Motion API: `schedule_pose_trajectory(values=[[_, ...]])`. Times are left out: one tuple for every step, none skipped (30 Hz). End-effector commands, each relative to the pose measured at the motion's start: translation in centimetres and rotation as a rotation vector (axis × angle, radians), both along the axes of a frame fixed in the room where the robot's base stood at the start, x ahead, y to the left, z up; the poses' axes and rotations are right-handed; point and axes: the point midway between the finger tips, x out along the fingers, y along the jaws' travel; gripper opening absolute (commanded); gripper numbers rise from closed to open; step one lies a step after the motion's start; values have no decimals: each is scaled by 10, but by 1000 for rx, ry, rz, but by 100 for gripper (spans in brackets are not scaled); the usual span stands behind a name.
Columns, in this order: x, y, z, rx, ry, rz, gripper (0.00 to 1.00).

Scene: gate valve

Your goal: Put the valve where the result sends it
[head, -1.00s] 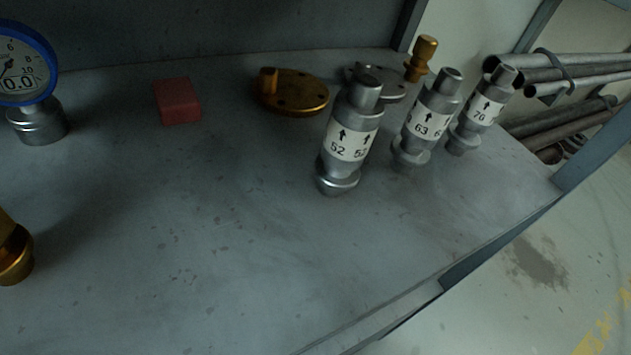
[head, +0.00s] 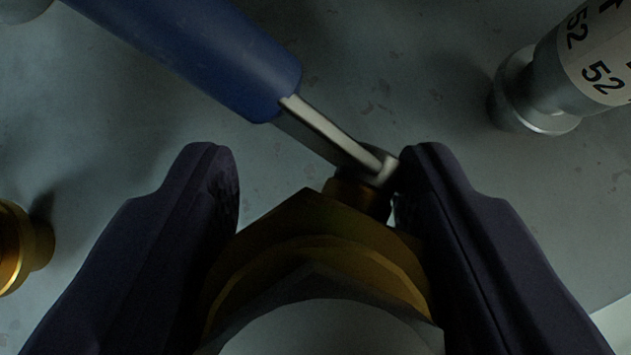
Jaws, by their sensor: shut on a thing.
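My gripper (head: 318,170) shows as two dark purple fingers from the lower edge. It is shut on the brass valve (head: 325,235), a hexagonal body with a darker stem at its far end. A pale rounded part (head: 330,330) shows at the near end. A blue lever (head: 200,50) with a flat steel shank (head: 335,135) meets the stem and reaches to the upper left. I see no reading or result on the valve, and much of its body is hidden by the fingers.
A brass fitting (head: 15,245) is at the left edge. A grey round piece (head: 25,8) is cut off at the top left corner. Bare bench lies between.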

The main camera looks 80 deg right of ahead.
Motion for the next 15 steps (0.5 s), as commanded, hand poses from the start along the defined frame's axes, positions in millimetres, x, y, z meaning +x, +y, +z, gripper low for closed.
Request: schedule_pose_trajectory(values=[[1,-1,-1,-2,-3,-1,0],[1,-1,-1,-2,-3,-1,0],[1,-1,0,-2,-3,-1,0],[1,-1,1,-2,-3,-1,0],[1,-1,1,-2,-3,-1,0],[1,0,1,-2,-3,-1,0],[1,0,1,-2,-3,-1,0],[1,0,0,-2,-3,-1,0],[1,0,-2,-2,-3,-1,0],[1,0,-3,-2,-2,0,0],[1,0,-3,-1,-2,0,53],[0,0,-2,-1,-2,0,62],[0,0,-2,-1,-2,0,69],[0,0,-2,-1,-2,0,74],[0,0,-2,-1,-2,0,74]])
